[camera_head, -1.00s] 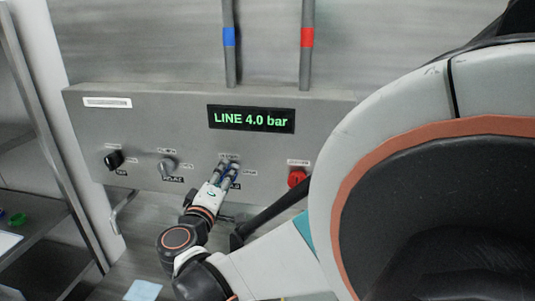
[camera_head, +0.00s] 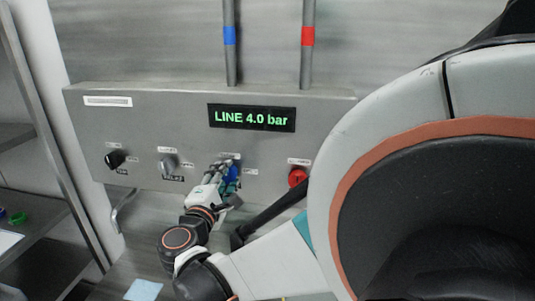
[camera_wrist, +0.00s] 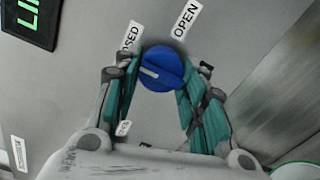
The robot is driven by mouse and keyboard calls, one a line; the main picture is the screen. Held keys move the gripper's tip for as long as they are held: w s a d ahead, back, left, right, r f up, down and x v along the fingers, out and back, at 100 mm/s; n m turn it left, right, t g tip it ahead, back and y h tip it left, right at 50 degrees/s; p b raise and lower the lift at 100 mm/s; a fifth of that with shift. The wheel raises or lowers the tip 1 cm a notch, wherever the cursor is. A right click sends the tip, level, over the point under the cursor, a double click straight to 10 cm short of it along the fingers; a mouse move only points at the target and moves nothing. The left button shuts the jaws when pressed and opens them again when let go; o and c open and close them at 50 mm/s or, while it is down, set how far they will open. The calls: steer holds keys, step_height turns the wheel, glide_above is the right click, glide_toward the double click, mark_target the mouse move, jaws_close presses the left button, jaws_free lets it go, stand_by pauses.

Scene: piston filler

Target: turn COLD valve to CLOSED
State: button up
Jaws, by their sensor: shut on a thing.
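The blue round knob (camera_wrist: 162,66) is the COLD valve handle on the grey panel; it also shows partly behind my fingers in the head view (camera_head: 232,174). My gripper (camera_wrist: 160,72) has its teal-padded fingers on opposite sides of the knob, shut on it. A white pointer line on the knob faces left and slightly up in the wrist view. The OPEN label (camera_wrist: 185,20) is above the knob. The CLOSED label (camera_wrist: 129,38) is at its upper left, partly hidden by a finger. My gripper also shows at the panel in the head view (camera_head: 225,168).
The display (camera_head: 252,118) reads LINE 4.0 bar. A black knob (camera_head: 115,159) and a grey knob (camera_head: 168,164) are to the left, a red knob (camera_head: 297,177) to the right. A shelf stands at far left.

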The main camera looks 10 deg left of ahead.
steer(key=shift+f, duration=0.1)
stand_by(0.4)
steer(key=o, duration=1.1)
steer(key=shift+s+a, duration=0.1)
